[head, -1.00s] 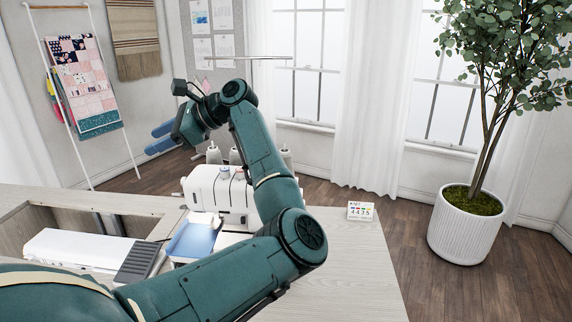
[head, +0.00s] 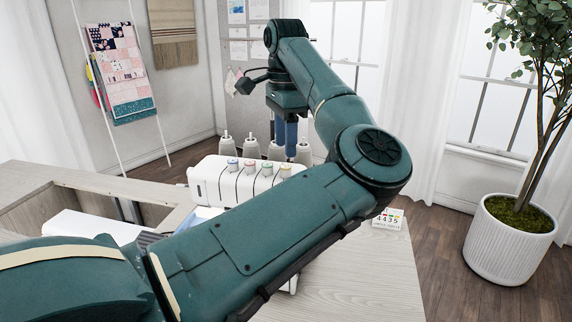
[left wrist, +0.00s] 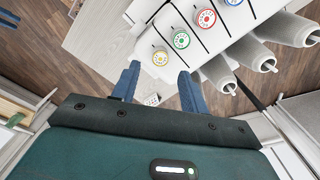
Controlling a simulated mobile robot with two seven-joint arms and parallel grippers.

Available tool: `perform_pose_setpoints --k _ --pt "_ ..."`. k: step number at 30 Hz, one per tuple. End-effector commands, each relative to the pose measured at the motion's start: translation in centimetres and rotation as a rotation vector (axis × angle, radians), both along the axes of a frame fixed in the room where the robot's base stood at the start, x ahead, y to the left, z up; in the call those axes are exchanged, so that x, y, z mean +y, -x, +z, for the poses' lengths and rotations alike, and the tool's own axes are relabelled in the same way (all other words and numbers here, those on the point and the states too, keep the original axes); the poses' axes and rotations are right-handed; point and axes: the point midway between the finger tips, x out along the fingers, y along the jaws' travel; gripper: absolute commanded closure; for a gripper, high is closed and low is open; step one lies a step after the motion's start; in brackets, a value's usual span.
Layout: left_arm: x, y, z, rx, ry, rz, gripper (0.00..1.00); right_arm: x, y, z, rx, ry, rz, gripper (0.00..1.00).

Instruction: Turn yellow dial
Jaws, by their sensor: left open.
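The yellow dial (head: 285,171) is the rightmost of the coloured dials on the white serger (head: 212,184) in the head view. In the left wrist view the yellow dial (left wrist: 160,57) lies at the row's lower left end, seen between the fingertips. My left gripper (head: 287,151) points down above the right end of the serger. Its blue fingers are open, apart and empty in the left wrist view (left wrist: 160,70). Contact with the dial does not show.
Green (left wrist: 181,40), red (left wrist: 206,18) and blue dials sit beside the yellow one. Several thread cones (head: 252,148) stand behind the serger. My left arm hides much of the serger's front.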

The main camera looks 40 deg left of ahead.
Motion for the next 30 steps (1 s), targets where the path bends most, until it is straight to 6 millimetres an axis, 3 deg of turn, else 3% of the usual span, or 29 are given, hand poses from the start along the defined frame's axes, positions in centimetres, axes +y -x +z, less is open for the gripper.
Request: perform_pose_setpoints --k 3,9,20,30 --pt "0.0 0.1 -2.4 0.004 -0.002 0.002 0.56 -0.1 -0.1 -0.1 -0.002 -0.004 -0.003 0.64" --pt "0.0 0.0 -4.6 0.0 -0.001 0.0 0.56 -0.2 -0.2 0.1 -0.003 -0.006 -0.009 0.64" --pt "0.0 0.0 -5.3 -0.001 -0.002 0.0 0.56 -0.2 -0.2 0.1 -0.004 -0.006 -0.01 0.64" --pt "0.0 0.0 -5.2 0.0 -0.002 0.0 0.81 -0.1 -0.2 0.1 -0.005 -0.006 -0.01 0.64"
